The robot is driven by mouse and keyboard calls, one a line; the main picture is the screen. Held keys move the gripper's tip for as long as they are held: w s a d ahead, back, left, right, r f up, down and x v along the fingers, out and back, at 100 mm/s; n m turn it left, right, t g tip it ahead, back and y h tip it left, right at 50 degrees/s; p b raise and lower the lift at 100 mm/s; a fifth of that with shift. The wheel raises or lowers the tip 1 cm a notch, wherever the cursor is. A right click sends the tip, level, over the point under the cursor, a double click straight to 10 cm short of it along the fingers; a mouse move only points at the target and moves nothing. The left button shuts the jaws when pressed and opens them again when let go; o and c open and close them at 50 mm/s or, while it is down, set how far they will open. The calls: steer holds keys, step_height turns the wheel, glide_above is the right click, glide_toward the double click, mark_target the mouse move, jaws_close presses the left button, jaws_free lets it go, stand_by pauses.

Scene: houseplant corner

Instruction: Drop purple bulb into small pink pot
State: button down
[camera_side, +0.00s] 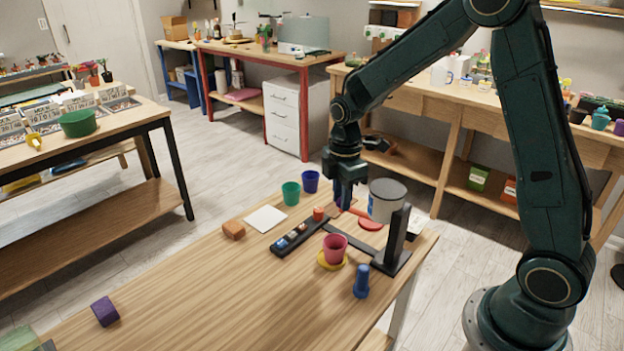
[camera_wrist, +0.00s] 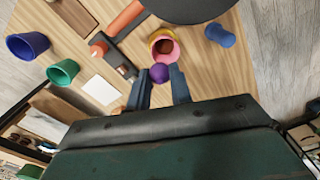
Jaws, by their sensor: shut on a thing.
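My gripper (camera_wrist: 159,84) is shut on the purple bulb (camera_wrist: 159,73), which shows between its two fingertips in the wrist view. In the side view my gripper (camera_side: 344,204) hangs above the far part of the table, behind the tray, and the bulb cannot be made out. The bulb's height over the table is unclear.
Green (camera_side: 291,194) and blue (camera_side: 310,182) pots stand behind. The table's left front is mostly clear.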

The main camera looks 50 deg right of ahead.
steer(key=shift+f, duration=2.4)
steer(key=c, duration=2.2)
jaws_free()
steer(key=c, duration=2.2)
jaws_free()
steer(key=c, duration=1.2)
jaws_free()
steer(key=shift+o, duration=0.2)
steer(key=shift+r, duration=0.15)
step_height(320, 180, up, 14)
steer(key=shift+f, duration=0.25)
